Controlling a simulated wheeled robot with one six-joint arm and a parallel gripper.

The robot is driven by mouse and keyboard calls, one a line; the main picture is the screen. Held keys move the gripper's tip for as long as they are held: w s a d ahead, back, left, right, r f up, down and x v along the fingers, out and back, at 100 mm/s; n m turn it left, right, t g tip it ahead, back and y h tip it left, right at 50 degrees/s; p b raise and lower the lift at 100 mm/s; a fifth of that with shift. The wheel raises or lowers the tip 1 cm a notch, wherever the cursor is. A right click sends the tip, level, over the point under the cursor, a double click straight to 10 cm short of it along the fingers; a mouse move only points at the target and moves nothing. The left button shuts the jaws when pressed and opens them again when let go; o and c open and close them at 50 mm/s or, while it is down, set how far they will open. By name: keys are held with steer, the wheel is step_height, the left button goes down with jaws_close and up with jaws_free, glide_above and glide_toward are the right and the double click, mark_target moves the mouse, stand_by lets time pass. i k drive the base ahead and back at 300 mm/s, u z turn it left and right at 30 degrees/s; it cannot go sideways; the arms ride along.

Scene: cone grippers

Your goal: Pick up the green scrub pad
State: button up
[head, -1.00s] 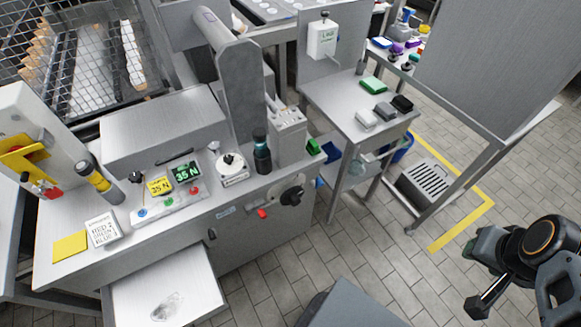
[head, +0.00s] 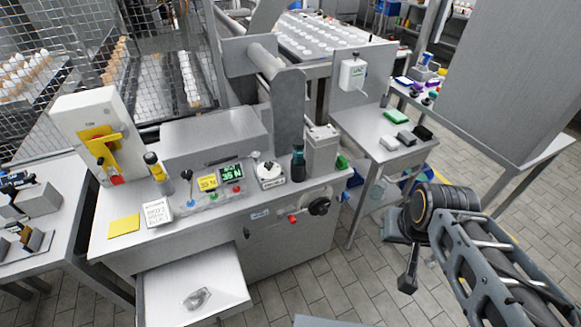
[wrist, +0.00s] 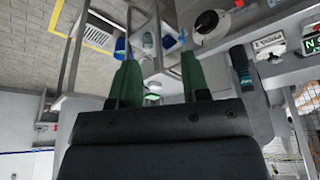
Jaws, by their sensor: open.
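A flat green pad (head: 397,116) lies on the small grey side table at the right in the head view. A smaller green block (head: 342,162) shows at the right end of the machine bench, partly hidden by the grey housing. In the wrist view my gripper (wrist: 158,75) has two green fingers standing apart with nothing between them. In the head view my arm reaches in from the right, in front of and below the side table; its fingers cannot be made out clearly there.
An open drawer (head: 160,300) juts from the bench. Tiled floor lies in front.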

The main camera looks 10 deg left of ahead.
mark_target(340, 163)
steer(key=u, duration=0.75)
steer(key=i, duration=0.95)
